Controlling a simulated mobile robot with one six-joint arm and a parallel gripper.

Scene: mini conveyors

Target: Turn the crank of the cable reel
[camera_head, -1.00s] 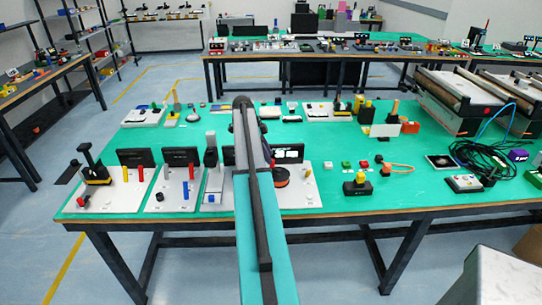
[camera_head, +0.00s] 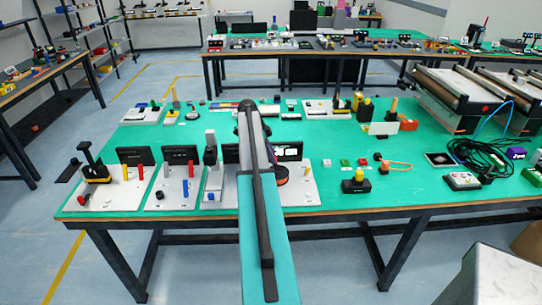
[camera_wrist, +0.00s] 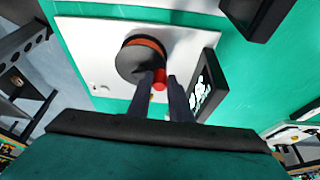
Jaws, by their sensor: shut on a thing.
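The cable reel (camera_wrist: 138,62) shows in the wrist view as a dark round disc with an orange-red rim, on a white base plate (camera_wrist: 82,38). Its red crank knob (camera_wrist: 159,86) sits at the disc's near edge. My gripper (camera_wrist: 161,78) is shut on this knob, one dark finger on each side. In the head view, only part of the reel (camera_head: 282,176) shows, just right of my arm. My arm hides the rest of it there, and the gripper and knob cannot be made out.
A black panel with white marks (camera_wrist: 207,88) stands on the plate right of the reel, close to my fingers. Plates with levers (camera_head: 178,187) are left of my arm.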

